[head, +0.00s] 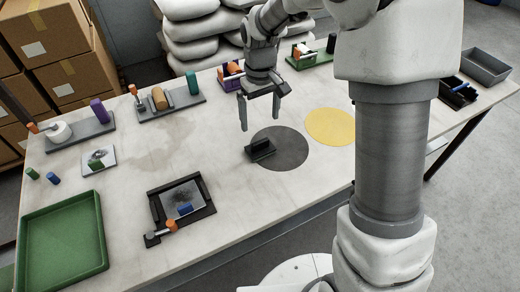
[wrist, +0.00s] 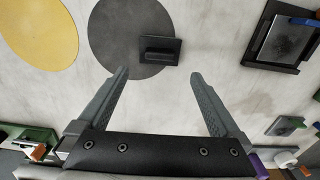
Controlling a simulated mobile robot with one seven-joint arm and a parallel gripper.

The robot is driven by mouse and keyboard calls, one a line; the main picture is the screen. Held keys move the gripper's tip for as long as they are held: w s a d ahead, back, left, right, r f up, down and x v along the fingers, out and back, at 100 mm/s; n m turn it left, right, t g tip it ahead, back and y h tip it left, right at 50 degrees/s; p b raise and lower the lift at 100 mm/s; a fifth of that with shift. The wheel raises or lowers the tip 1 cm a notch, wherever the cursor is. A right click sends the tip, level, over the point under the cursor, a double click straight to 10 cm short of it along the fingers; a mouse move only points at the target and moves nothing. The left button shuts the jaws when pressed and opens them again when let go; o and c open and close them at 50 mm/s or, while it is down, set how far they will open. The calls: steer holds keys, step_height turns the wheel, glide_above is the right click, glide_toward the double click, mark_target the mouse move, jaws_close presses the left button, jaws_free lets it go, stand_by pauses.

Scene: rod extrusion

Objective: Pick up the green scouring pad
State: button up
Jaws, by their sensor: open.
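The green scouring pad appears to be the small green piece (head: 96,164) on a pale square plate (head: 104,168) with a dark patch, at the left of the table in the head view. In the wrist view a small green piece (wrist: 285,123) shows on a grey square at the lower right. My gripper (head: 259,122) is open and empty above the table, far to the right of the pad in the head view. Its two fingers also show in the wrist view (wrist: 158,74), with bare table between them.
A black block with a raised grip (head: 260,151) lies at the dark grey disc (head: 288,150), near my gripper. A yellow disc (head: 331,126) is to its right. A black frame (head: 208,208) and green tray (head: 62,240) stand at the front left. Fixtures line the back edge.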

mark_target(260, 141)
step_height(260, 141, down, 10)
steer(key=shift+f+b, duration=0.1)
steer(key=shift+b, duration=0.7)
steer(key=c, duration=1.4)
